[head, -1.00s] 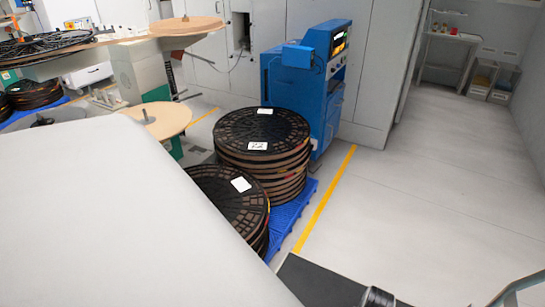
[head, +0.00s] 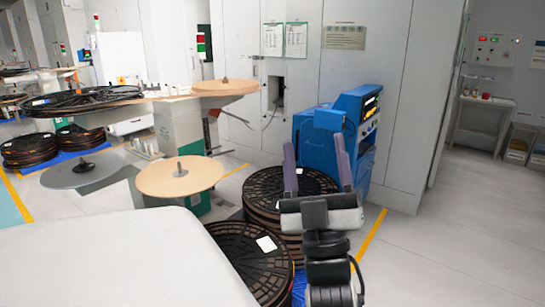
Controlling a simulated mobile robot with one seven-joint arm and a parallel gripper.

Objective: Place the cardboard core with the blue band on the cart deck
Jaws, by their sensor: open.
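My gripper (head: 315,146) is raised at the lower right of the head view, its two fingers upright and spread apart. Nothing shows between the fingers. It appears in front of the black reel stack and the blue machine. I cannot make out a cardboard core with a blue band. Several small pale pieces (head: 146,148) stand by the green-and-white rewind station, too small to tell apart. I cannot identify a cart deck in this view.
A stack of black reels (head: 262,192) stands behind my gripper, with another reel stack (head: 240,257) nearer. A blue machine (head: 330,150) stands against grey cabinets. Round tan discs (head: 200,178) jut from the station. A shelf (head: 484,102) stands far right. Floor right of the yellow line is clear.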

